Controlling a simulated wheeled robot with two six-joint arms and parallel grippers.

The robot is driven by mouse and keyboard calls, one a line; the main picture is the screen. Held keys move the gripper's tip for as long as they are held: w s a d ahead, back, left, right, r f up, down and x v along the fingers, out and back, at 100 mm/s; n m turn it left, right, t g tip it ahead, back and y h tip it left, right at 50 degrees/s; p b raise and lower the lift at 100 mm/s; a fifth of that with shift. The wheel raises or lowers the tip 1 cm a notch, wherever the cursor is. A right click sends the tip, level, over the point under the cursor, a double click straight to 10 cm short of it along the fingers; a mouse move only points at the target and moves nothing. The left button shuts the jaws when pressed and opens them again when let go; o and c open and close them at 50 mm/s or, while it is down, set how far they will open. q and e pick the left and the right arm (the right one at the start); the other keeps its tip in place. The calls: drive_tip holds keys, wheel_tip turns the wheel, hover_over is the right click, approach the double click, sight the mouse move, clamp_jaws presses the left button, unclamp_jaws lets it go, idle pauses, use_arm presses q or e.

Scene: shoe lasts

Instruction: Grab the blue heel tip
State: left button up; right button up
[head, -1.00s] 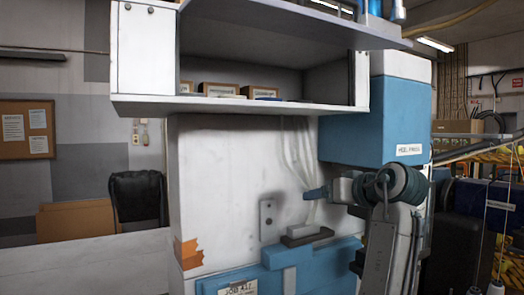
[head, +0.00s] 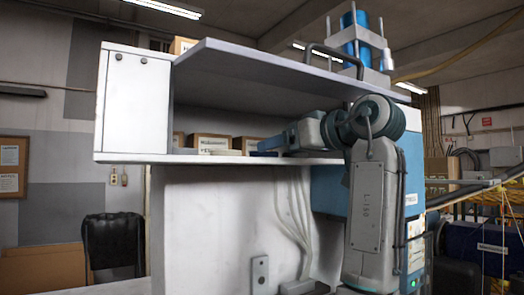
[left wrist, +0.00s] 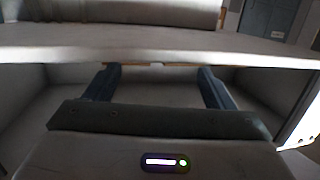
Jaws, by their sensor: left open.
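A small flat blue piece (head: 264,153), which looks like the blue heel tip, lies on the shelf board near its front edge, just right of the small cartons. My left gripper (head: 285,140) is at the shelf opening, close above and right of the blue piece. In the left wrist view the two dark fingers (left wrist: 157,82) are spread apart with nothing between them. The blue piece cannot be made out in that view. My right gripper is not in view.
The shelf board (head: 215,159) holds several small cartons (head: 210,142) left of the gripper. A grey top panel (head: 270,72) overhangs the opening, and a white cabinet (head: 132,100) closes its left side. White cables (head: 292,210) hang below the board.

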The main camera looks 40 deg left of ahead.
sight(262, 155)
use_arm(q)
drive_tip(key=shift+r, duration=0.15)
drive_tip(key=p, duration=0.1)
drive_tip(key=a+p, duration=0.1)
drive_tip(key=shift+w+a+r+p, duration=0.1)
drive_tip(key=shift+w+a+p, duration=0.2)
drive_tip(key=x, duration=0.1)
drive_tip(key=p+x, duration=0.1)
drive_tip(key=x, duration=0.1)
drive_tip(key=shift+w+a+f+p, duration=0.3)
drive_tip(key=shift+f+p, duration=0.05)
drive_tip(key=shift+a, duration=0.15)
drive_tip(key=shift+s+d, duration=0.1)
drive_tip(key=shift+d, duration=0.25)
drive_tip(key=shift+c, duration=1.1)
drive_tip(key=c, duration=0.7)
drive_tip(key=shift+c, duration=0.8)
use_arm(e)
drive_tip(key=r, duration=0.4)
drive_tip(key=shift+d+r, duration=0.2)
use_arm(q)
drive_tip(key=shift+r, duration=0.1)
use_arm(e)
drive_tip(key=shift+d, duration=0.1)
